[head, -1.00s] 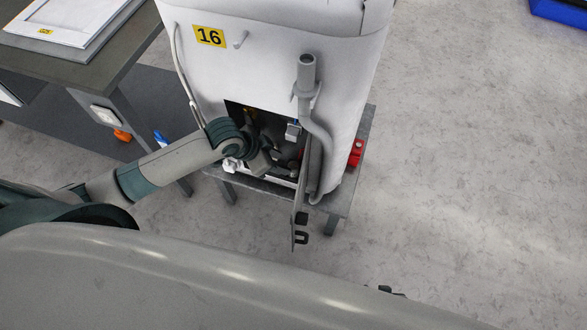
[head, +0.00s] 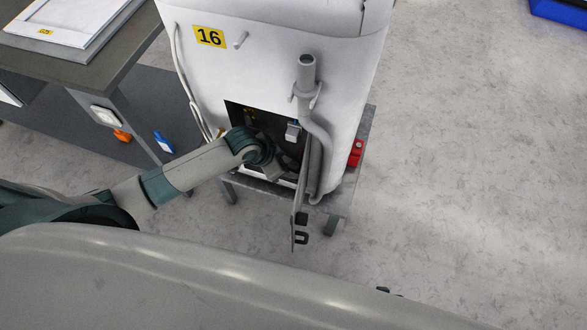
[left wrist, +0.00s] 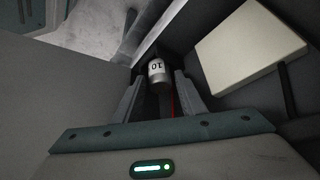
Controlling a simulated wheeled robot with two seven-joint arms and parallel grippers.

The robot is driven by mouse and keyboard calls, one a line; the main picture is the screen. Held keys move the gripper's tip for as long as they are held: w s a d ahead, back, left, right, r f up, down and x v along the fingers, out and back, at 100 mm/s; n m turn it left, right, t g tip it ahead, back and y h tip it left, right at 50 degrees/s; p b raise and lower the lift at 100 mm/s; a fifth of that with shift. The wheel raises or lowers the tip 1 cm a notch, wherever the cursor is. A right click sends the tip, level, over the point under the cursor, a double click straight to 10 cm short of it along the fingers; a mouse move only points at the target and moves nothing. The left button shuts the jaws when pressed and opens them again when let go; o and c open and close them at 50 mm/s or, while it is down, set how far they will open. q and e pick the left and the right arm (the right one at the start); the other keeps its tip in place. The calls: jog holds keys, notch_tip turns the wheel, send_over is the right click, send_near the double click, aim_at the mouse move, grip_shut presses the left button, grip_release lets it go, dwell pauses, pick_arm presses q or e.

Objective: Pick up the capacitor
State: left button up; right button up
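The capacitor (left wrist: 158,75) is a small silver-grey cylinder with a white label reading 10. In the left wrist view it stands between the fingertips of my left gripper (left wrist: 160,82), which is open, with a narrow gap on each side. In the head view my left arm reaches into the dark opening (head: 270,122) low in the white machine (head: 265,75) marked 16. There my wrist covers part of the opening, and I cannot make out the capacitor. My right gripper cannot be made out.
A grey pipe (head: 309,75) and an open metal door (head: 299,205) stand at the right of the opening. A red part (head: 355,153) sits by the machine's right side. A dark table (head: 90,65) is at the left. In the left wrist view, a pale box (left wrist: 250,55) lies right of the capacitor.

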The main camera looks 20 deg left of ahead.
pick_arm(q)
jog(key=shift+w+d+f, duration=0.1)
jog(key=shift+f, duration=0.1)
pick_arm(e)
jog(key=shift+d, duration=0.3)
jog(key=shift+w+a+r, duration=0.1)
jog(key=shift+w+r, duration=0.05)
jog(key=shift+a, duration=0.1)
pick_arm(q)
jog(key=c, duration=0.7)
jog(key=shift+c, duration=0.6)
pick_arm(e)
jog(key=shift+a, duration=0.35)
pick_arm(q)
jog(key=shift+r, duration=0.2)
